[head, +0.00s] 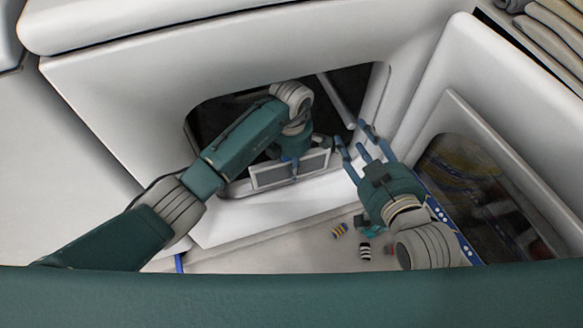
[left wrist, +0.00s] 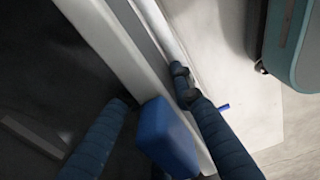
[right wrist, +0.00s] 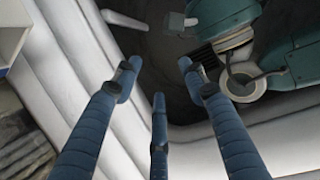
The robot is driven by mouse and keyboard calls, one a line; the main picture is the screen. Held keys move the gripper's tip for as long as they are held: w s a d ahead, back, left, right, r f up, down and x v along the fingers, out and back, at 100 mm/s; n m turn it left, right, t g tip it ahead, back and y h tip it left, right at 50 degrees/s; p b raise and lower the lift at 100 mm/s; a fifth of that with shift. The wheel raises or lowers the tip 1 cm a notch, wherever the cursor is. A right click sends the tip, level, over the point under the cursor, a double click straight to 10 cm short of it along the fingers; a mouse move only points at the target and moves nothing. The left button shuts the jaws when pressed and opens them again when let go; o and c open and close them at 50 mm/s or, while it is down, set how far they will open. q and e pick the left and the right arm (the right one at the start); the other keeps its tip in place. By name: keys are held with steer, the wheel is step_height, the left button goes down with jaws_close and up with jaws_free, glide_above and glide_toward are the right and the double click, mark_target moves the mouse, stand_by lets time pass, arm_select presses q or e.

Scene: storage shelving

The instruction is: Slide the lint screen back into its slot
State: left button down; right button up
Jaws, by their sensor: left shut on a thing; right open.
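The lint screen (head: 270,175) is a flat panel with a pale frame and grey mesh, upright at the front of the dark dryer opening. My left gripper (head: 293,168) is shut on it near the middle of the panel. In the left wrist view the fingers (left wrist: 157,95) lie on both sides of a long white strip; a blue block between them hides part of it. My right gripper (head: 353,136) is open and empty, to the right of the screen by the opening's right edge. It shows three spread fingers in the right wrist view (right wrist: 159,72). The slot cannot be made out.
The white dryer front (head: 140,90) surrounds the opening. An open door with a dark window (head: 465,180) stands close on the right. Small striped items (head: 364,251) lie on the floor below. Folded cloths (head: 555,30) are at the top right.

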steer(key=shift+w+a+r+t+y+b, duration=0.15)
steer(key=shift+a+r+t+y+b, duration=0.25)
steer(key=shift+r+t, duration=1.3)
steer(key=shift+w+a+r+t+y+b, duration=0.3)
steer(key=shift+r+t+b, duration=0.2)
steer(key=shift+r, duration=2.2)
steer(key=shift+w+a+r+t+y+b, duration=0.1)
steer(key=shift+a+r+t+y+b, duration=0.25)
steer(key=shift+r+t, duration=1.35)
arm_select(q)
steer(key=shift+w+a+f+b, duration=0.15)
steer(key=shift+w+f, duration=0.2)
steer(key=shift+f, duration=0.3)
steer(key=shift+w+a+f+b, duration=0.15)
steer(key=shift+w+f, duration=0.2)
steer(key=shift+f, duration=0.25)
arm_select(e)
steer(key=shift+t+y, duration=0.3)
steer(key=shift+y, duration=0.15)
steer(key=r, duration=0.1)
steer(key=s+r, duration=0.1)
steer(key=r, duration=0.2)
steer(key=shift+s+r, duration=0.25)
steer(key=shift+s, duration=0.05)
arm_select(q)
steer(key=shift+f, duration=0.15)
